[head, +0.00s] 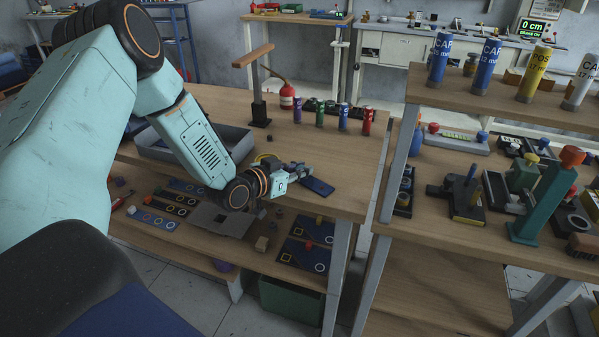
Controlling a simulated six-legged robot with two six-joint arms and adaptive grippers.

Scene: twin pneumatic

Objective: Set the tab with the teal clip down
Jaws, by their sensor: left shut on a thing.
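My left gripper (298,172) reaches in from the left, low over the wooden bench. It is shut on a small tab, mostly hidden by the fingers. No teal clip can be made out on it at this size. A flat dark blue piece (318,186) shows just below and right of the fingertips. I cannot tell whether it touches the gripper or the bench, or whether it is part of the tab. My right gripper is not in view.
Several coloured cans, among them a red can (367,121), stand behind the gripper near a red extinguisher-like bottle (287,97) and a post (260,108). A grey tray (160,150) is at left. A lower shelf (190,245) holds dark plates. The bench right of the gripper is clear.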

